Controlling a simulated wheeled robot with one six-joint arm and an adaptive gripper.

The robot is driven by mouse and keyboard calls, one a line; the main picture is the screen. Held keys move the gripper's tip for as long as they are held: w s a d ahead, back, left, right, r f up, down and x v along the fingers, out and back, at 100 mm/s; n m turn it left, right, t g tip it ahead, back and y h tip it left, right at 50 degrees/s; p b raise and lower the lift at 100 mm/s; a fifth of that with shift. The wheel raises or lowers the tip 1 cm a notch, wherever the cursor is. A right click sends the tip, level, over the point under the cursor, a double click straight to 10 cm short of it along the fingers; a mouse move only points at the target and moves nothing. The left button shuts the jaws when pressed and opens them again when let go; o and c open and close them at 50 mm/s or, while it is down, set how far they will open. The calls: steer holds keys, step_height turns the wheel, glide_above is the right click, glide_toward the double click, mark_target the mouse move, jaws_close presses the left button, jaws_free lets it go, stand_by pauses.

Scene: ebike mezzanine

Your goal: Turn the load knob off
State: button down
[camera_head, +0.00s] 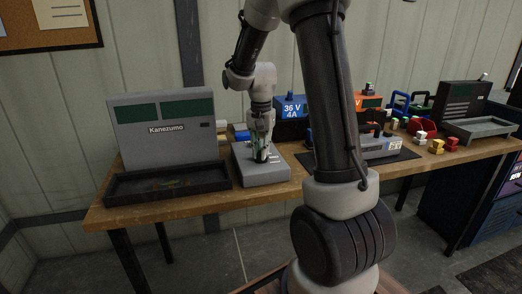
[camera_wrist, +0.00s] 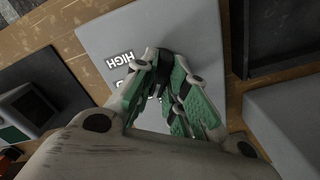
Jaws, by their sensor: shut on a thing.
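A grey box (camera_head: 268,176) with a sloped top lies on the wooden bench, right of the Kanezumo unit. Its top panel (camera_wrist: 104,36) carries white letters reading HIGH, and more lettering partly hidden by my fingers. My gripper (camera_head: 262,154) points down onto this box. In the wrist view my gripper's green-padded fingers (camera_wrist: 162,70) are closed around a small black part (camera_wrist: 163,60), which looks like the load knob. The fingers cover most of the knob, and I cannot read its pointer position.
The Kanezumo unit (camera_head: 162,118) with a dark tray (camera_head: 120,189) stands on the left. Blue (camera_head: 290,106) and orange (camera_head: 370,101) units stand behind. A grey device (camera_head: 382,147), several small coloured parts and another dark unit (camera_head: 460,100) are farther right on the bench (camera_head: 225,198).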

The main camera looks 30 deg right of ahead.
steer(key=n, duration=0.6)
steer(key=shift+n, duration=0.4)
stand_by(0.4)
steer(key=c, duration=1.4)
jaws_free()
steer(key=shift+c, duration=0.2)
step_height(320, 180, up, 12)
steer(key=shift+n, duration=0.3)
steer(key=s+a+r+n+t, duration=0.1)
steer(key=s+a+t, duration=0.1)
steer(key=s, duration=1)
steer(key=s+a+r+n+t, duration=0.1)
steer(key=s+a+t, duration=0.1)
steer(key=s, duration=0.9)
steer(key=shift+s+a+r+n, duration=0.4)
steer(key=shift+a, duration=0.15)
